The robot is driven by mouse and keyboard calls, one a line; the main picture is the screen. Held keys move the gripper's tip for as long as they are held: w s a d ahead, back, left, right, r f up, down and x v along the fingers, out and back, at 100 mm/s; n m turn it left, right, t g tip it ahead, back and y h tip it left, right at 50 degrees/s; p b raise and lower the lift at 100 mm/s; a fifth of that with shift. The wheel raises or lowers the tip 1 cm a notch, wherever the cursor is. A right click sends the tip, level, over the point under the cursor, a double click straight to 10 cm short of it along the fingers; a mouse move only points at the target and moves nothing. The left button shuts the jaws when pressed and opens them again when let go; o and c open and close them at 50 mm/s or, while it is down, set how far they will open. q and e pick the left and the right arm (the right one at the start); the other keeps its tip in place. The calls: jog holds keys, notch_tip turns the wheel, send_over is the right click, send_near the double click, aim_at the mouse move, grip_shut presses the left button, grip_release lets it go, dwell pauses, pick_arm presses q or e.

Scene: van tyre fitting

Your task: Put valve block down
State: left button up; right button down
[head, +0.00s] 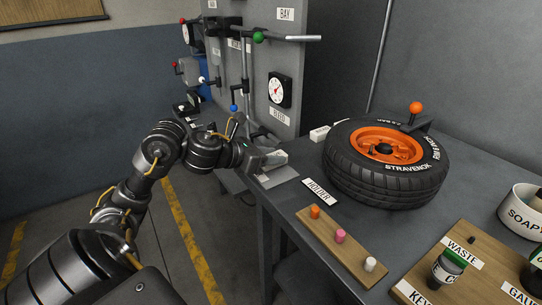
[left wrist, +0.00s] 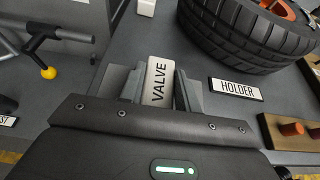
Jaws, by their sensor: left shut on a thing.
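The valve block is a pale block marked VALVE (left wrist: 158,82). It sits between the two fingers of my left gripper (head: 270,160), which is shut on it. In the head view the gripper is at the left edge of the bench, just over a light grey plate (head: 279,178). The fingers largely hide the block there, and I cannot tell whether it touches the plate. In the left wrist view the HOLDER label (left wrist: 236,89) lies to the right of the block. My right gripper is not in view.
A tyre on an orange rim (head: 385,165) lies behind the HOLDER label. A wooden strip with orange, pink and white pegs (head: 342,246) lies in front. A small white block (head: 320,133) is beside the tyre. A grey panel with levers and a gauge (head: 279,90) stands behind my arm.

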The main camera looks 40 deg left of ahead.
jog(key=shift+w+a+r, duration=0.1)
pick_arm(q)
jog(key=o, duration=1)
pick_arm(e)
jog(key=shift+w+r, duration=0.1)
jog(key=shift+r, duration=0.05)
